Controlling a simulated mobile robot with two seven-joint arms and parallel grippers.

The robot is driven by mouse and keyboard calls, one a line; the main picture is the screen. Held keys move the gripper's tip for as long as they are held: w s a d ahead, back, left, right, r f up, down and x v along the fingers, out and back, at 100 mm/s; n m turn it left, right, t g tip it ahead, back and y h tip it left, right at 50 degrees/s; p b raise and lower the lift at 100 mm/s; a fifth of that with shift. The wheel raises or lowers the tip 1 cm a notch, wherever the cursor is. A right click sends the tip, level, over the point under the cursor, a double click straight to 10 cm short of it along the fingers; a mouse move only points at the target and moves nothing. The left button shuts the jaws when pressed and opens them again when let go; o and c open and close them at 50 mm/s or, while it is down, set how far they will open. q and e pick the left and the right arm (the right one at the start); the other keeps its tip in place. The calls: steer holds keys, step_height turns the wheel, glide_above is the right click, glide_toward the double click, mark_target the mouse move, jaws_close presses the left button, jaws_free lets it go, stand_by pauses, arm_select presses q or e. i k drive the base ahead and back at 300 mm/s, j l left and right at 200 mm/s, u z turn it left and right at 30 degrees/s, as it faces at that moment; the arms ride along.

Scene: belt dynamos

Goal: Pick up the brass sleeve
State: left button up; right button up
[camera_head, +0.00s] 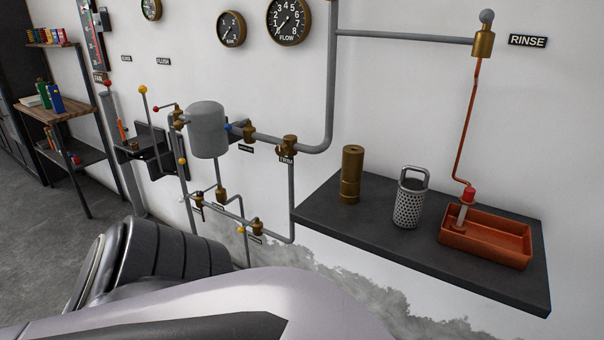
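The brass sleeve (351,174) is an upright brass-coloured cylinder with a groove around its lower half. It stands on the dark wall shelf (329,215), near its left end. Nothing touches it. A large pale part of my own arm or body fills the bottom of the view, with a dark ribbed joint at the lower left. Neither gripper shows in the view.
Right of the sleeve on the shelf stand a perforated metal basket (408,205) with a handle and an orange tray (487,243) with a red-topped nozzle. Grey pipes (333,90) with brass valves run along the wall left of the shelf. A bookshelf (66,115) stands far left.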

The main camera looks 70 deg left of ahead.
mark_target(353, 156)
steer(key=u, duration=1.85)
steer(key=i+j+z, duration=0.15)
steer(key=j, duration=0.15)
steer(key=i+j+z, duration=0.1)
steer(key=j, duration=0.2)
steer(key=i+j+z, duration=0.15)
steer(key=j, duration=0.15)
steer(key=k, duration=0.05)
